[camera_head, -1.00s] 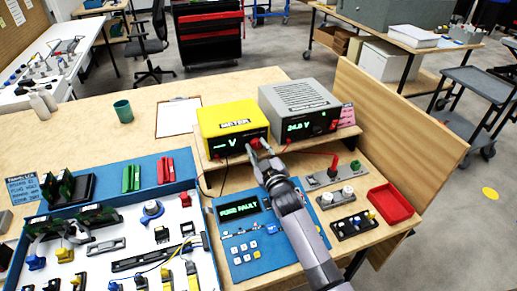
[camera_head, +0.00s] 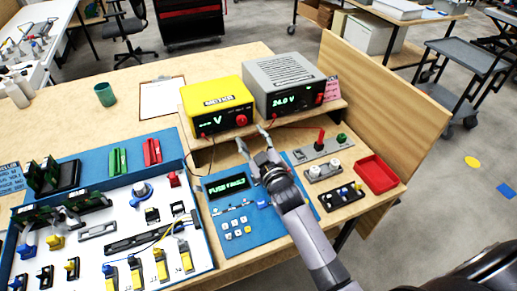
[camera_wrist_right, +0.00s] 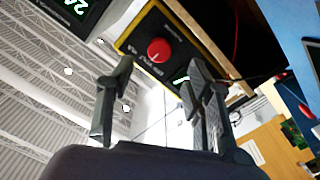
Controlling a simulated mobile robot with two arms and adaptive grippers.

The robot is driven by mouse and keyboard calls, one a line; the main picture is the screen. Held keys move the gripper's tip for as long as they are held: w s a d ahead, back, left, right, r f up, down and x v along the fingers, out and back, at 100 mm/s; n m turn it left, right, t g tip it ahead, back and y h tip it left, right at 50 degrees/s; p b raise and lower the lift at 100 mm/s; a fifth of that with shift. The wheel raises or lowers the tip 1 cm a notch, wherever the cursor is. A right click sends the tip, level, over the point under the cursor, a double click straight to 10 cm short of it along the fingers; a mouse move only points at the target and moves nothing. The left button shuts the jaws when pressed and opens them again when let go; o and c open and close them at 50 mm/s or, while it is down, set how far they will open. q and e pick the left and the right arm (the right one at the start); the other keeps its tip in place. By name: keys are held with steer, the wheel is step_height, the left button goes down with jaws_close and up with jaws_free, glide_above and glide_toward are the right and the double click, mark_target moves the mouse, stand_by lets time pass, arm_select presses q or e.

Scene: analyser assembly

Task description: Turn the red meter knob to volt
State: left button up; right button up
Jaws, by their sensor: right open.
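The yellow meter (camera_head: 217,107) stands on a wooden shelf, with a "V" lit on its green display. Its red knob (camera_head: 241,120) is on the front at the right. The knob also shows in the right wrist view (camera_wrist_right: 159,50), on the meter's black face. My right gripper (camera_head: 252,136) is open and empty, just in front of and below the knob, apart from it. In the wrist view the knob appears between and beyond the two fingertips (camera_wrist_right: 160,64). The knob's pointer is too small to read. My left gripper is not in view.
A grey power supply (camera_head: 285,82) reading about 24.0 V stands right of the meter. A blue panel (camera_head: 262,228) showing "FUSE FAULT" lies below my right arm. A red tray (camera_head: 377,174) and a wooden side board (camera_head: 385,100) are at right. A clipboard (camera_head: 163,98) lies behind.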

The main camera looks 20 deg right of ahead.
steer(key=s, duration=0.5)
steer(key=shift+s+d, duration=0.1)
steer(key=shift+s, duration=0.05)
stand_by(0.3)
